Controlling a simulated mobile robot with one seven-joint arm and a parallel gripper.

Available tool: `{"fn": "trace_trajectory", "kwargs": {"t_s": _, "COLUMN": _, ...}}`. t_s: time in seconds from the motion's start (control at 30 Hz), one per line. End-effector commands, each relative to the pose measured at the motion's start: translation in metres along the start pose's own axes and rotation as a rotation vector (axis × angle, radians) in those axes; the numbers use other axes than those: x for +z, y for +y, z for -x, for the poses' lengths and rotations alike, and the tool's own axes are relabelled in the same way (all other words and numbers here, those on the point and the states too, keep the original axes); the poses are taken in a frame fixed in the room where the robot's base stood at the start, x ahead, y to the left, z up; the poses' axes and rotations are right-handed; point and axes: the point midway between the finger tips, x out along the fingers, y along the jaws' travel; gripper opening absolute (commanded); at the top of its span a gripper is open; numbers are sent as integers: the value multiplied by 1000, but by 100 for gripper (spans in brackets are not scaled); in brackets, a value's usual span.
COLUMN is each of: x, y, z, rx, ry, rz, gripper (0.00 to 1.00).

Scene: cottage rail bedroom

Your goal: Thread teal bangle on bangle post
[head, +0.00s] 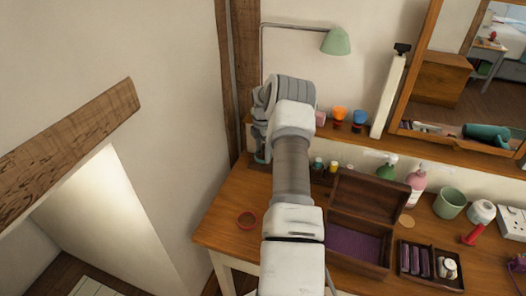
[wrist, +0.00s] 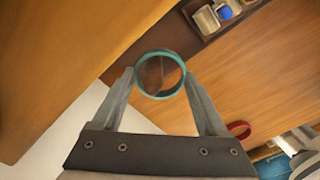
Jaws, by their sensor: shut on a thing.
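My gripper (wrist: 160,78) is shut on the teal bangle (wrist: 159,96), with one finger against each side of the ring. In the wrist view the ring faces the camera, and a darker brown patch shows through its opening. I cannot tell whether this patch is the bangle post or the wood behind. In the head view my arm hides most of the gripper, at the table's back left corner. The bangle post cannot be clearly made out in either view.
An open box (head: 362,208), a compartment tray (head: 430,282), bottles and a green cup (head: 449,204) fill the right. A lamp (head: 336,42) stands behind.

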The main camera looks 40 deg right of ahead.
Motion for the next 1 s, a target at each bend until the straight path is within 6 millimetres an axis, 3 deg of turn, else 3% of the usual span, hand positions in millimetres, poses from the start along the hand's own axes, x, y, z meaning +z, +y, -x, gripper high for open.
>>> {"fn": "trace_trajectory", "kwargs": {"t_s": 1.0, "x": 0, "y": 0, "z": -14, "rx": 0, "ry": 0, "rz": 0, "gripper": 23}}
